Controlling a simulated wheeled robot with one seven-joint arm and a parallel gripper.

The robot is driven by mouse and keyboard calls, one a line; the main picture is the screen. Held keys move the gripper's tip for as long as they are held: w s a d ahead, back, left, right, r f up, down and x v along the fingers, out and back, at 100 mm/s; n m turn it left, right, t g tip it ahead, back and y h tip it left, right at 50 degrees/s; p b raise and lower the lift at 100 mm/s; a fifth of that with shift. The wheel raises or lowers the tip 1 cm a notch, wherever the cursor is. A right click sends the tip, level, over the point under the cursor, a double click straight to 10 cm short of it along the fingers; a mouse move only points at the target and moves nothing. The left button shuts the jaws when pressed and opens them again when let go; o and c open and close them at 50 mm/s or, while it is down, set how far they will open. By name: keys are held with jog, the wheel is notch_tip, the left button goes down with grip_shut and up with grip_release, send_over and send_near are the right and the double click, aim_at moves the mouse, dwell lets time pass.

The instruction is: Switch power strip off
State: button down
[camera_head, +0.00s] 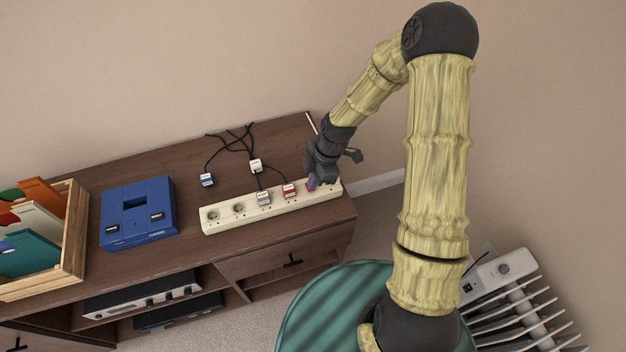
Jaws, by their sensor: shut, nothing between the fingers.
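A long cream power strip (222,224) lies along the front of the brown cabinet top. Two bare sockets show at its left end. A grey plug (264,198) and a red plug (289,190) sit in it farther right. My gripper (312,183) is shut and empty, pointing down at the right part of the strip. A small reddish-purple patch shows at its fingertips, partly hidden; I cannot tell whether it is the switch or whether the fingers touch it.
Two loose plugs, one blue (207,180) and one white (255,166), lie behind the strip on black cables. A blue console (138,224) and a wooden crate (75,243) of folders stand to the left. A white radiator (520,300) stands at lower right.

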jog(key=r+p, duration=0.3)
jog(key=r, duration=0.1)
jog(key=shift+w+a, duration=0.1)
jog(key=shift+w, duration=0.2)
jog(key=w+b+v, duration=0.1)
jog(key=v, duration=0.8)
jog(key=shift+w+a+r, duration=0.15)
jog(key=shift+w+r, duration=0.1)
jog(key=shift+w, duration=0.05)
